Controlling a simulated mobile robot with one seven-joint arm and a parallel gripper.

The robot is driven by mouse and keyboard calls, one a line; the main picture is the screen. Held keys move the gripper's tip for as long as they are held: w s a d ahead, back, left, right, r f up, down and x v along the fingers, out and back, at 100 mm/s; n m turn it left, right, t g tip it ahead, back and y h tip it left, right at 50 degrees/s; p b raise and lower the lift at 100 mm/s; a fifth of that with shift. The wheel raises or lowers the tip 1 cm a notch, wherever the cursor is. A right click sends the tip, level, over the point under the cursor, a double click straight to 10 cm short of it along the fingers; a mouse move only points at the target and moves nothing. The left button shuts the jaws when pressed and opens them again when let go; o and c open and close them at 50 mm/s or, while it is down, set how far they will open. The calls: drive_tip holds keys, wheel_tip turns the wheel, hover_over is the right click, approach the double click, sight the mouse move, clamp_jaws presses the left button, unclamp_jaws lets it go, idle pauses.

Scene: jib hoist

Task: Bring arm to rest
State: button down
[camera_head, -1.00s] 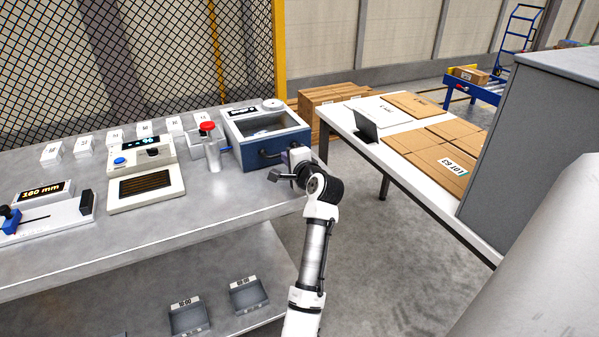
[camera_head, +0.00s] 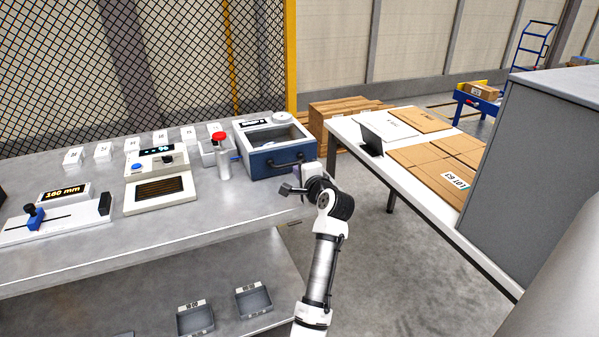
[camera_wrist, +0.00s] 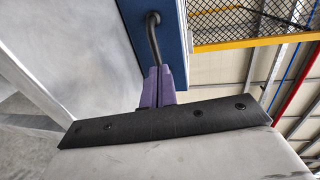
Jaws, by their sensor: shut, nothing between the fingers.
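My gripper (camera_head: 287,190) is at the right end of the grey workbench (camera_head: 230,205), in front of the blue-fronted box (camera_head: 277,163) with a dark handle. In the wrist view my gripper's purple fingers (camera_wrist: 158,85) are together with nothing between them. The box's dark handle (camera_wrist: 152,35) shows just beyond the fingertips. I cannot tell whether the fingertips touch it.
A white table (camera_head: 440,222) with cardboard is at right, beside a grey cabinet (camera_head: 540,180). Small trays (camera_head: 196,320) lie below.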

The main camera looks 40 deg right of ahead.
drive_tip(key=b+v, duration=0.2)
drive_tip(key=v, duration=0.7)
drive_tip(key=shift+s, duration=0.25)
